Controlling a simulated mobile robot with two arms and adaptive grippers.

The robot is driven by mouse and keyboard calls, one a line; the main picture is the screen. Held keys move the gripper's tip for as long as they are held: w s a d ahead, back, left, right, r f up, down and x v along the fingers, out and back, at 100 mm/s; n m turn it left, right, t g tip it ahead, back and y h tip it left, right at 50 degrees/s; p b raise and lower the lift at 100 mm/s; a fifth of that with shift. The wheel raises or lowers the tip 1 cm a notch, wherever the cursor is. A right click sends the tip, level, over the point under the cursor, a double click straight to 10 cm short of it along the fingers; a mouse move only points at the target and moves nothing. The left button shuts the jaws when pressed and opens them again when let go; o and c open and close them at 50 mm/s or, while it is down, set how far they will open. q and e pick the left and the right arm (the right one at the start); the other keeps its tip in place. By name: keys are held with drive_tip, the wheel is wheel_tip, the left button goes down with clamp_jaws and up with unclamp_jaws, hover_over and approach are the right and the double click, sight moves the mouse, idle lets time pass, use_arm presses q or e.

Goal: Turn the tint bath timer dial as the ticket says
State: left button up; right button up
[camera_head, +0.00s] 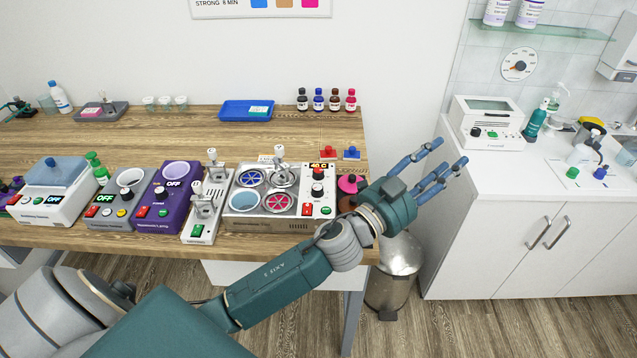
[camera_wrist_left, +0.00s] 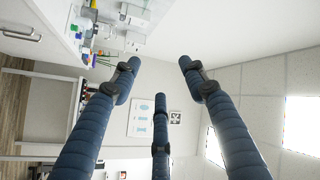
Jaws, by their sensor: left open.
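The tint bath (camera_head: 240,222) is a metal unit on the wooden bench with several round wells, some with blue and red inserts. My left gripper (camera_head: 438,166) is open and empty, right of the bath, above the gap between bench and white cabinet. Its spread fingers fill the left wrist view (camera_wrist_left: 160,95). My right gripper is not in view.
A wall chart (camera_head: 262,5), cut off at the top, reads "STRONG 8 MIN". Other devices, including a purple "OFF" unit (camera_head: 158,212), line the bench left of the bath. Small bottles (camera_head: 319,100) and a blue tray (camera_head: 233,112) stand behind. A metal bin (camera_head: 395,270) stands below.

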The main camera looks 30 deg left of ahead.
use_arm(q)
drive_tip(key=d+r+m+g+h, duration=0.2)
drive_tip(key=d+r+m+h, duration=0.1)
drive_tip(key=d+m+h, duration=0.25)
drive_tip(key=m+g+y, duration=0.8)
drive_tip(key=g+y, duration=0.5)
drive_tip(key=g, duration=0.4)
hover_over(318, 187)
wheel_tip(318, 187, down, 10)
drive_tip(key=shift+n, duration=0.25)
wheel_tip(318, 187, down, 9)
drive_tip(key=p, duration=0.3)
drive_tip(key=shift+s+p, duration=0.15)
drive_tip(key=shift+p, duration=0.15)
drive_tip(key=shift+f, duration=0.7)
